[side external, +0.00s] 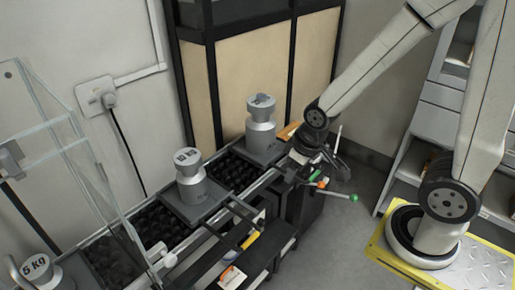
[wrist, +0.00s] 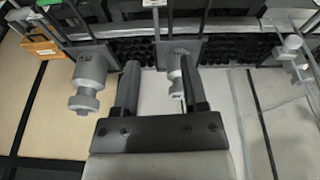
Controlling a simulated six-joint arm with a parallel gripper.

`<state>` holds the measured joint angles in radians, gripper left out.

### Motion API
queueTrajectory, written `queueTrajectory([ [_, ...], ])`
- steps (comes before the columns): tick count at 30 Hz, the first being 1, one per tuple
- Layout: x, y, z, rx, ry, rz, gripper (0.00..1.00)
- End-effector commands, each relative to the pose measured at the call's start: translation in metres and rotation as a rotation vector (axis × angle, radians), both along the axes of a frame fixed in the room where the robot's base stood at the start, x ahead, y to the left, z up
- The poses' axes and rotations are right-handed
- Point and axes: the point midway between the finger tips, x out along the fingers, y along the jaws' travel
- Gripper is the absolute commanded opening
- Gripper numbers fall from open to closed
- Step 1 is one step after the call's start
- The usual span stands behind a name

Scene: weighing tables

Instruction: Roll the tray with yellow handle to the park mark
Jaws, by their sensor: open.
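In the side view, a dark tray (side external: 212,207) carries a grey 10 kg weight (side external: 187,173) on the black roller track. A second tray (side external: 266,153) farther back carries another grey weight (side external: 260,119). A small yellow piece (side external: 249,239) shows by dark bars at the front of the track; I cannot tell which tray it belongs to. My gripper (side external: 303,156) is at the far end of the track, beside the second tray. In the wrist view my gripper (wrist: 158,70) is open, with one weight (wrist: 88,72) left of the fingers and another (wrist: 175,62) seen between them, apparently beyond. I cannot identify the park mark.
A 5 kg weight (side external: 36,268) and clear panels (side external: 62,130) stand at the left. A green-tipped rod (side external: 353,198) sticks out by the cart. Open floor (side external: 345,230) lies right of the track.

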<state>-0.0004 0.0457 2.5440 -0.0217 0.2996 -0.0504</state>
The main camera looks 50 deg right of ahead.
Motion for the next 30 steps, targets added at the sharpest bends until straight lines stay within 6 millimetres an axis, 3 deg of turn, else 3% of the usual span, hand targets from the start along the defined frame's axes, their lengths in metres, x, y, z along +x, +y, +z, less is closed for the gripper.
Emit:
queueTrajectory([
  [8, 0.032, 0.0, -0.031, -0.08, -0.063, 0.258, 0.56],
  [18, 0.071, 0.01, -0.085, -0.184, -0.179, 0.661, 0.56],
  [30, 0.091, 0.037, -0.155, -0.272, -0.35, 1.115, 0.56],
])
